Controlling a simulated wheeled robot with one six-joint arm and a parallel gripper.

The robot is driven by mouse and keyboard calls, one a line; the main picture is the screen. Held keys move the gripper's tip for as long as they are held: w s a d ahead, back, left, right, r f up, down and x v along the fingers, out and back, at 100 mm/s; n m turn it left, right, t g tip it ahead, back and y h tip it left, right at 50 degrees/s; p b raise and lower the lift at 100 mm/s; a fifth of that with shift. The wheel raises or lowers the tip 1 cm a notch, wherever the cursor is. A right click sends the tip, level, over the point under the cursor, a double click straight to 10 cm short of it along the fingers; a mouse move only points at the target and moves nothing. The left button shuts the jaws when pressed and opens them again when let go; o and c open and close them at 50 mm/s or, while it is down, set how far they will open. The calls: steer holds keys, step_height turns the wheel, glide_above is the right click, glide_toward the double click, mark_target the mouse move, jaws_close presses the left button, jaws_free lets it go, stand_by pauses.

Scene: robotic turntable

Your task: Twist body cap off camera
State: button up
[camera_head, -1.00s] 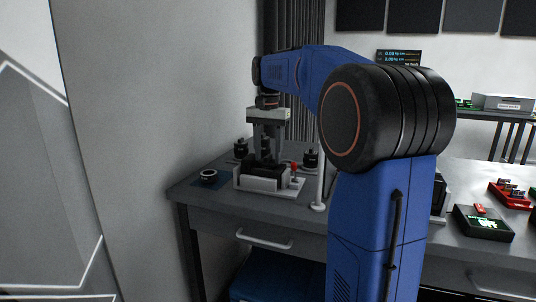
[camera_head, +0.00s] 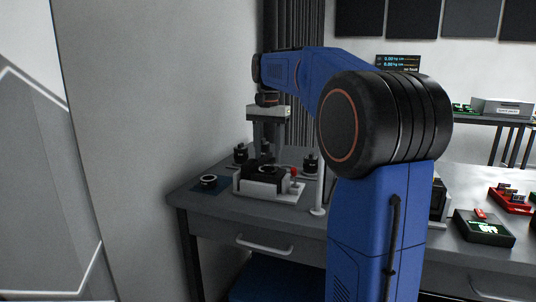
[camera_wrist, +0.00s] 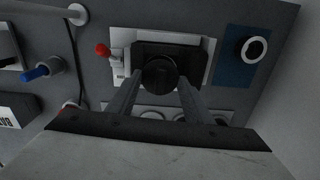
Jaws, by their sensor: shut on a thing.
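The camera (camera_head: 268,171) is a black body sitting in a white fixture (camera_head: 262,188) on the grey bench; its body also shows in the wrist view (camera_wrist: 190,52). My gripper (camera_head: 267,154) points straight down above it. In the wrist view, my gripper (camera_wrist: 160,78) is shut on the dark round body cap (camera_wrist: 160,72), held between the two fingertips. In the head view a ring-shaped rim shows on top of the camera, below the fingers. The cap seems raised off it, but the gap is small and dark.
A red-knobbed lever (camera_head: 294,173) stands at the fixture's right. A white post (camera_head: 319,185) stands close right. Small black parts (camera_head: 241,152) stand behind. The wall is close on the left.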

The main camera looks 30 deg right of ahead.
steer(key=shift+r, duration=1)
